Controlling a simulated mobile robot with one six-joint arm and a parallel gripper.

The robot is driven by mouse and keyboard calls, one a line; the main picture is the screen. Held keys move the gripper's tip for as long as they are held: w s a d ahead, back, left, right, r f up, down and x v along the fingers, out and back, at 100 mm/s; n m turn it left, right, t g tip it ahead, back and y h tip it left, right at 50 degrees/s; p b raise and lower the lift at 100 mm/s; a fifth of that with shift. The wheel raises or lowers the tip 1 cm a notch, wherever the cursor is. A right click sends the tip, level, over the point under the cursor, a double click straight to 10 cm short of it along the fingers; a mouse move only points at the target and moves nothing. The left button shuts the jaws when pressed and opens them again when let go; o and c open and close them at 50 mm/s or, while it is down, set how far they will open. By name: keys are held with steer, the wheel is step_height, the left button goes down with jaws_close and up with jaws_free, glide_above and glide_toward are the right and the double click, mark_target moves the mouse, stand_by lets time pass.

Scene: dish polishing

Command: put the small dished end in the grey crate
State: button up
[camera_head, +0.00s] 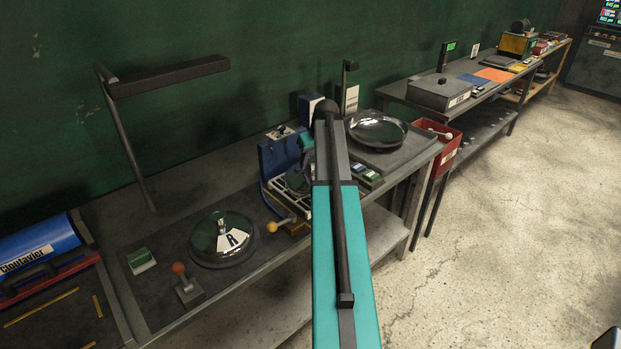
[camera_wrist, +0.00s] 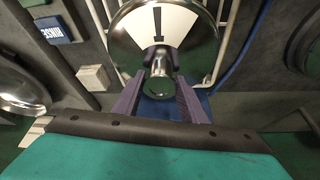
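The small dished end looks to be the shiny round disc with a white label and a central knob (camera_wrist: 197,38) in the wrist view. It rests in a white wire rack. In the head view it seems to be the disc (camera_head: 297,180), partly hidden by my arm. My gripper (camera_wrist: 161,76) has its two purple fingers on either side of the knob, apart, with slim gaps seeming to show.
Large shiny dished discs lie at the near left (camera_head: 205,252) and right (camera_head: 376,128) of the bench. A red-knobbed lever (camera_head: 187,287) and a yellow-knobbed one (camera_head: 283,225) stand at its front. A red bin (camera_head: 445,150) hangs between benches. A lamp (camera_head: 170,77) overhangs the left.

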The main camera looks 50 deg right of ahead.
jaws_close()
steer(key=shift+r, duration=0.1)
steer(key=shift+r, duration=0.1)
steer(key=shift+w+r+b, duration=0.1)
steer(key=shift+r+b, duration=0.85)
steer(key=shift+r, duration=0.6)
steer(key=s+a+r+b, duration=0.1)
steer(key=s+a+b, duration=0.3)
steer(key=s+a, duration=0.6)
steer(key=shift+s+r, duration=0.3)
steer(key=shift+s, duration=0.9)
steer(key=shift+a, duration=0.1)
